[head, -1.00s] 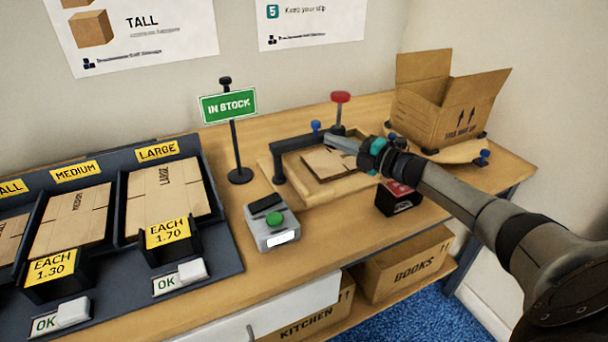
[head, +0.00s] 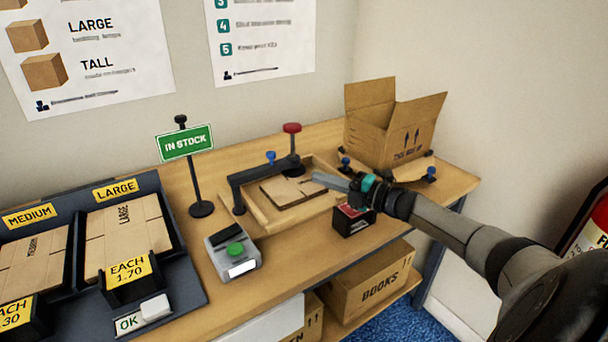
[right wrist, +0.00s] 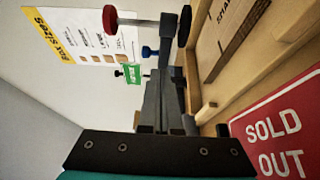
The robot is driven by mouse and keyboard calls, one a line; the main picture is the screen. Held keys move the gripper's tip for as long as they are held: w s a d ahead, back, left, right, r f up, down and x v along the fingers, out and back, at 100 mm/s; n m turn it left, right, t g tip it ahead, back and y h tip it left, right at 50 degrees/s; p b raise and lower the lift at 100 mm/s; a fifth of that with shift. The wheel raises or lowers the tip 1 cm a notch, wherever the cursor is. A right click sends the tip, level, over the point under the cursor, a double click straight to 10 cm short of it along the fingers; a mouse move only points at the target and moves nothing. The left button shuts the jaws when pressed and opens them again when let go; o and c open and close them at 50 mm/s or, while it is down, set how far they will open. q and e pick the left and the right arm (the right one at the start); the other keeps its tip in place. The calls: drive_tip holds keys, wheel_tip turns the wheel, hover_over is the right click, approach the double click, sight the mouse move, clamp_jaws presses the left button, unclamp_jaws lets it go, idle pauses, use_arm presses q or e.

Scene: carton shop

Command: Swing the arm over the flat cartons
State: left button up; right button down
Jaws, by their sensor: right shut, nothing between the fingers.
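The arm is a dark swing bar (head: 262,174) on a post at the left of the wooden tray (head: 262,218). It runs along the tray's back side, and a red knob (head: 292,128) stands at its far end. Flat cartons (head: 285,192) lie in the tray, in front of the bar. They also show at the top right of the right wrist view (right wrist: 226,38), with the red knob (right wrist: 110,18) at the top. My right gripper (head: 317,178) is shut and empty above the tray's right part, apart from the knob. My left gripper is out of view.
A red-and-black sold-out block (head: 352,220) stands right of the tray. A grey device with a green button (head: 234,262) and an in-stock sign (head: 186,143) stand left. An open box (head: 390,130) is behind right. Carton bins (head: 190,268) fill the left.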

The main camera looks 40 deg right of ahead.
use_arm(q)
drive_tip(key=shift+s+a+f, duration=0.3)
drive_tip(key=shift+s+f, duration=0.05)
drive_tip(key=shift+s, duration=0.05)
use_arm(e)
drive_tip(key=s+d, duration=0.2)
drive_tip(key=s, duration=0.1)
drive_tip(key=shift+s+d, duration=0.15)
drive_tip(key=shift+d, duration=0.05)
